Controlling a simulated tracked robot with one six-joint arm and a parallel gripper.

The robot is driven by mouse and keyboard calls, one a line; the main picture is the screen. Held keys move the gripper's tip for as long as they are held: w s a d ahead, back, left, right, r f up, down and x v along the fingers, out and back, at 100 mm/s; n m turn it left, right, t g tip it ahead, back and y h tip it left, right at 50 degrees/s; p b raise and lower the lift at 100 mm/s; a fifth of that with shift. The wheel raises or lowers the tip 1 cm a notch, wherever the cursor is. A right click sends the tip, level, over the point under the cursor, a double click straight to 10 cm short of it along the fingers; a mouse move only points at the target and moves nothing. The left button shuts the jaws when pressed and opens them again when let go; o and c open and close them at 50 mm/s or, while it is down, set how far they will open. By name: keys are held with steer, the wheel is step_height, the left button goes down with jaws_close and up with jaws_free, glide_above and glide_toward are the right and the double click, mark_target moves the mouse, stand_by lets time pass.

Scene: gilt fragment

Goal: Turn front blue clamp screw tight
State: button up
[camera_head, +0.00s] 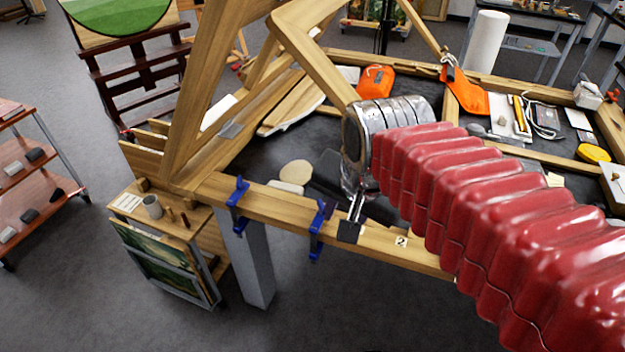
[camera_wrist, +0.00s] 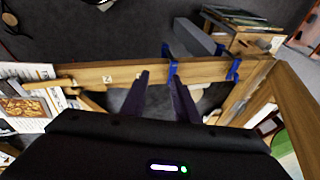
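Two blue clamps grip the wooden beam (camera_head: 275,204). The nearer clamp (camera_head: 317,230) sits right of the farther clamp (camera_head: 236,204). In the wrist view they show as a left clamp (camera_wrist: 172,70) and a right clamp (camera_wrist: 233,69). My gripper (camera_head: 350,229) is over the beam, just right of the nearer clamp in the head view. In the wrist view my gripper (camera_wrist: 158,82) has its two dark fingers apart with nothing between them. Its right fingertip overlaps the left clamp in the picture; contact cannot be told. The clamp screws are too small to make out.
Slanting timbers (camera_head: 205,85) rise left of my arm. An orange case (camera_head: 375,81) and tools lie in the framed bench behind. The floor in front of the beam is clear.

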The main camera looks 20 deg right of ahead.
steer(key=s+n, duration=0.1)
steer(key=n, duration=0.1)
steer(key=s+f+n+t, duration=0.1)
steer(key=s+n, duration=0.1)
steer(key=n, duration=0.1)
steer(key=s+n, duration=0.1)
steer(key=n, duration=0.2)
steer(key=shift+s+a+f, duration=0.1)
steer(key=shift+s+f, duration=0.05)
steer(key=shift+f, duration=0.05)
steer(key=shift+a, duration=0.1)
